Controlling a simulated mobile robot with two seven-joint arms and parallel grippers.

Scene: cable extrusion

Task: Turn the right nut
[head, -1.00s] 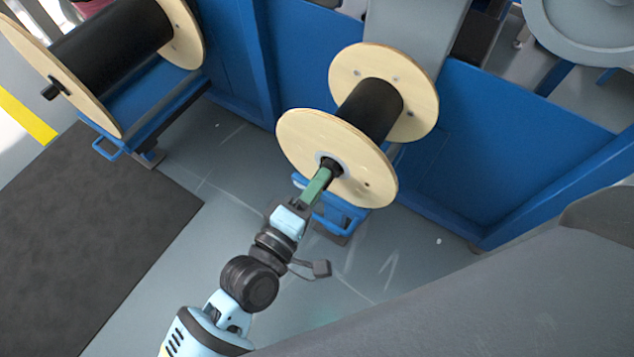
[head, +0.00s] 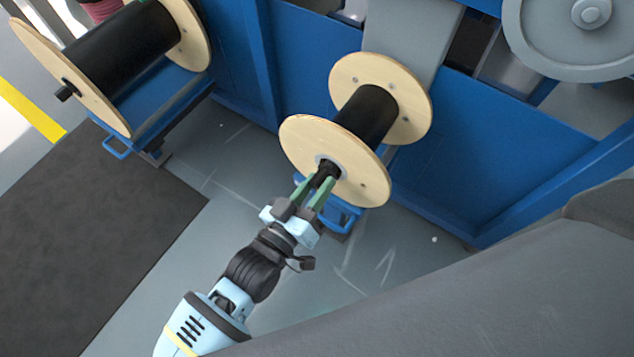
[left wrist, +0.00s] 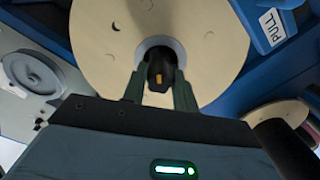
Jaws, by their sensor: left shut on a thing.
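The right nut (head: 326,171) is a black piece at the centre of the near wooden flange of the right spool (head: 305,143). It also shows in the left wrist view (left wrist: 160,72), with a small orange mark on it. My left gripper (head: 320,181) has its two green fingers on either side of the nut and is shut on it. In the left wrist view the gripper (left wrist: 159,88) has one finger at each side of the nut, in front of the flange. My right gripper is not in view.
Another black-wound spool (head: 120,45) stands on a blue stand at the upper left. A blue machine frame (head: 480,140) runs behind the right spool. A dark mat (head: 90,240) lies on the grey floor at left. Open floor lies around my left arm.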

